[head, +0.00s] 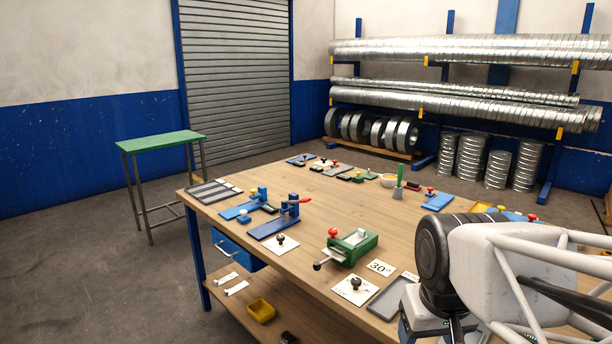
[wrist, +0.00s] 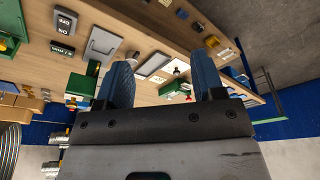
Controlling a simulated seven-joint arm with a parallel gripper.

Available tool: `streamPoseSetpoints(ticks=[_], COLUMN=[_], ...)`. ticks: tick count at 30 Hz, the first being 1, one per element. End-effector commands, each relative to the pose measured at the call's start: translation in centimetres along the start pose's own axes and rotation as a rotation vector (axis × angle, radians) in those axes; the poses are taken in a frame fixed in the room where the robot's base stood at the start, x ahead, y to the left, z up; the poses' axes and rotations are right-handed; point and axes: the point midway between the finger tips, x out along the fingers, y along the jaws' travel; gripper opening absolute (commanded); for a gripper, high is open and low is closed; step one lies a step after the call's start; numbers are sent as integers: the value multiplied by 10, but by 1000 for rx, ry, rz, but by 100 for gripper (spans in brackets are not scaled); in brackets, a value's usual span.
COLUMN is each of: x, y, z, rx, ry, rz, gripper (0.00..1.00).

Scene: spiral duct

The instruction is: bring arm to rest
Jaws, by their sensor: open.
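My gripper (wrist: 162,62) shows in the wrist view with its two blue ribbed fingers spread wide apart. Nothing is held between them. The workbench (wrist: 140,22) appears beyond the fingers, upside down and tilted, at some distance from them. In the head view my arm reaches in from the right over the front right part of the workbench (head: 335,215). The fingertips cannot be made out in that view, and the arm hides part of the bench.
A green clamp fixture (head: 347,248), blue lever tools (head: 276,225), a grey tray (head: 390,300) and a "30°" card (head: 381,267) lie on the bench near my arm. A green-topped stand (head: 160,141) is at left. A rack of spiral ducts (head: 470,50) stands behind. Open floor lies left.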

Motion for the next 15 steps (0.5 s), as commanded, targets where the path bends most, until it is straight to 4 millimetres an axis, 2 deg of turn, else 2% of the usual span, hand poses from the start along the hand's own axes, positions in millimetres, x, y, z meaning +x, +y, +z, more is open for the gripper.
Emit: streamPoseSetpoints(ticks=[3, 6, 15], x=[4, 7, 9], y=[0, 0, 0], z=[22, 32, 39], rx=[37, 58, 70], ry=[9, 13, 14], rz=[1, 2, 2], gripper=[62, 62, 62])
